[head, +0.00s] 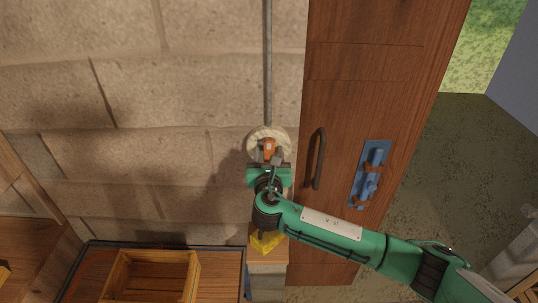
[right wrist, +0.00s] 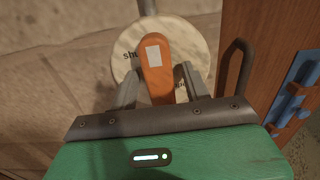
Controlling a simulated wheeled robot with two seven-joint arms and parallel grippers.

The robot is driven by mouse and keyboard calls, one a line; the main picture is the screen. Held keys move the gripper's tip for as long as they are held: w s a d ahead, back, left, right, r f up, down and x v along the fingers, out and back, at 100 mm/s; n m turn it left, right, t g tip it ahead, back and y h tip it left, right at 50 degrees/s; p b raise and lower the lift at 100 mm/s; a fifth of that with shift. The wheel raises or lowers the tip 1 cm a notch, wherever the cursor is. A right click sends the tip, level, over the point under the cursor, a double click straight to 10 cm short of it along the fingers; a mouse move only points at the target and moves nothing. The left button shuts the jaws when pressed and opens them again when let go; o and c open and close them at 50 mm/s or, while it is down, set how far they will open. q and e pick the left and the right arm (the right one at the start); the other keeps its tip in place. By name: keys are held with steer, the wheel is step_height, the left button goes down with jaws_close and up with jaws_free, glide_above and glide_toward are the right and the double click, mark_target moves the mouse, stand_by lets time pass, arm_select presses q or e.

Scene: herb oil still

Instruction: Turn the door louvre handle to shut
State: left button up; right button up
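The louvre handle (right wrist: 154,84) is an orange lever with a pale rectangle on it, mounted on a round cream dial (right wrist: 196,42). The dial's upper left shows letters reading "shu"; lettering at its lower right is partly hidden. In the head view the orange handle (head: 269,147) and dial (head: 258,135) sit on the stone wall beside the door. My right gripper (right wrist: 160,78) is open, with one grey finger on each side of the lever and a small gap showing at the right finger. It also shows in the head view (head: 269,158). My left gripper is out of view.
A wooden door (head: 345,90) with a dark pull handle (head: 318,160) and a blue latch plate (head: 370,172) stands right of the dial. A grey rod (head: 268,60) runs up from the dial. A wooden crate (head: 150,262) is at lower left. A yellow object (head: 266,243) lies below my wrist.

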steer(key=shift+s, duration=0.15)
steer(key=shift+s+f, duration=0.1)
steer(key=shift+s, duration=0.15)
steer(key=s+b, duration=0.6)
steer(key=s, duration=0.7)
